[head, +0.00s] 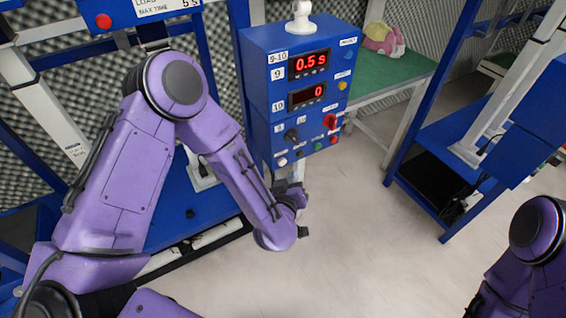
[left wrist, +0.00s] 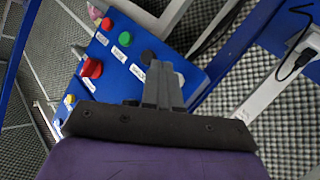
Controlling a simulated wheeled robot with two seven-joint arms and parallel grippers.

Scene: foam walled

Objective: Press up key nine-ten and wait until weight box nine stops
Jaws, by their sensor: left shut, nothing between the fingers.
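The blue control box (head: 312,90) marked 9-10 stands upright at the middle of the head view. Its upper red display, by the 9 label, reads 0.5 s; the lower, by 10, reads 0. A bottom row of small buttons includes a white button (head: 283,162), a green button (head: 318,146) and a red button (head: 334,140). My left gripper (head: 290,187) is shut and empty, low by the box. In the left wrist view its fingertips (left wrist: 164,72) overlap the row's end beyond the green button (left wrist: 124,38); contact cannot be told. Which button is the up key is unreadable. My right gripper is out of view.
A red knob (head: 330,121) sits above the buttons. A green-topped table (head: 385,90) with a plush toy (head: 383,40) stands behind the box. Blue frames rise at left and right (head: 425,150). Pale floor (head: 350,240) is clear in the middle. No weight box is clearly identifiable.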

